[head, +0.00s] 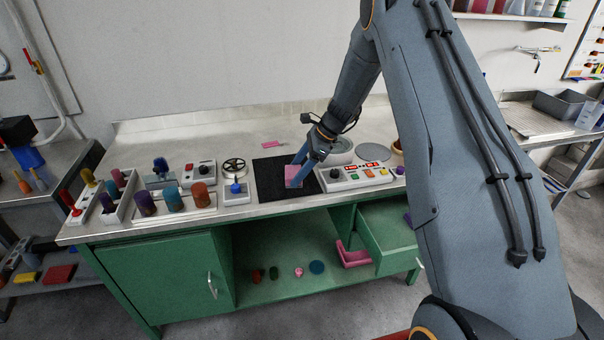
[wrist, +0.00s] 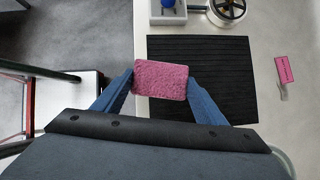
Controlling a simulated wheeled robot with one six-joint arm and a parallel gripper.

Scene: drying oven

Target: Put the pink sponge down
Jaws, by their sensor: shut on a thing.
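The pink sponge (wrist: 160,80) is a small fuzzy block held between the two blue fingers of my gripper (head: 294,172). In the wrist view my gripper (wrist: 161,84) has one finger on each side of the sponge. In the head view the sponge (head: 293,175) shows in front of the black ribbed mat (head: 270,184) on the bench. In the wrist view it overlaps the left edge of the mat (wrist: 215,65) and the bench's front edge. How high it is above the bench is hard to tell.
A control box with coloured buttons (head: 355,177) stands right of the mat. A blue-knobbed box (head: 236,191) and a handwheel (head: 234,166) stand to its left. A pink object (head: 272,144) lies behind it. The green drawer (head: 387,232) is open below.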

